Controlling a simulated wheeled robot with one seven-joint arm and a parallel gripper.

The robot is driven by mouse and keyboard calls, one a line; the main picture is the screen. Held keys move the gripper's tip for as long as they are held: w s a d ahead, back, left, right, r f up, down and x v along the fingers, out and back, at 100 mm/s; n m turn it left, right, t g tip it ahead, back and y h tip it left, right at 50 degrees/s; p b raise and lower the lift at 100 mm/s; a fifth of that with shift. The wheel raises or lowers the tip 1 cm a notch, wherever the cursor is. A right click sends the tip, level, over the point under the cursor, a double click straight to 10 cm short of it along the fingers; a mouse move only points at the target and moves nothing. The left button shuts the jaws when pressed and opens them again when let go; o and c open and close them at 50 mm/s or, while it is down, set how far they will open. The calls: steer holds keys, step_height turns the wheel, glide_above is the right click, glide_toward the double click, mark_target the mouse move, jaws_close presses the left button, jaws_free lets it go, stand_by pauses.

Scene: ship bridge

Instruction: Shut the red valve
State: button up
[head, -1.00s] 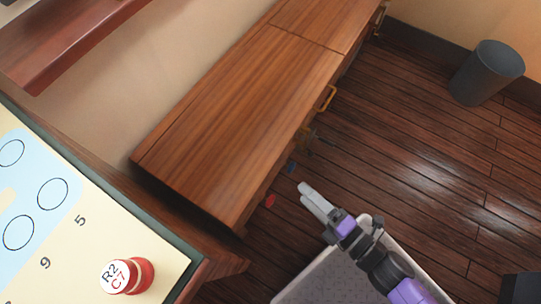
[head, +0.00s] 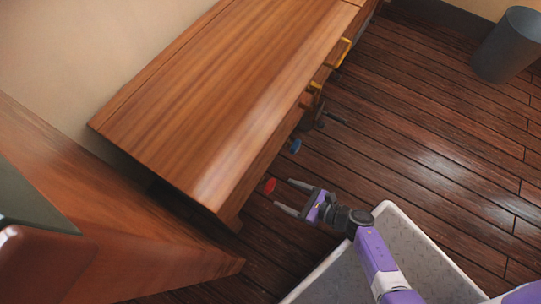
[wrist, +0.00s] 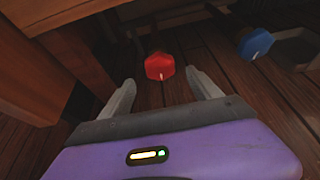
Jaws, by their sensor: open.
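The red valve (head: 269,185) is a small red knob at the side of the wooden cabinet, low near its front corner. In the wrist view the red valve (wrist: 160,66) shows a white mark on its lower edge and sits just beyond the fingertips, roughly between them. My gripper (head: 283,193) is open and empty, its two grey fingers pointing at the knob with a small gap left. In the wrist view my gripper (wrist: 165,88) frames the knob from below. Whether a finger touches it cannot be told.
A blue knob (head: 295,146) sits farther along the same cabinet side, also in the wrist view (wrist: 255,43). Yellow handles (head: 341,52) stick out beyond it. The wooden cabinet (head: 230,90) overhangs the knobs. A wooden desk (head: 130,230) stands at left, a grey bin (head: 506,45) far right. Floor is open at right.

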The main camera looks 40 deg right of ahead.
mark_target(271, 187)
steer(key=shift+b+x, duration=1.35)
steer(key=shift+x, duration=2.65)
steer(key=shift+s+d+f, duration=0.1)
steer(key=c, duration=1.3)
steer(key=shift+c, duration=0.2)
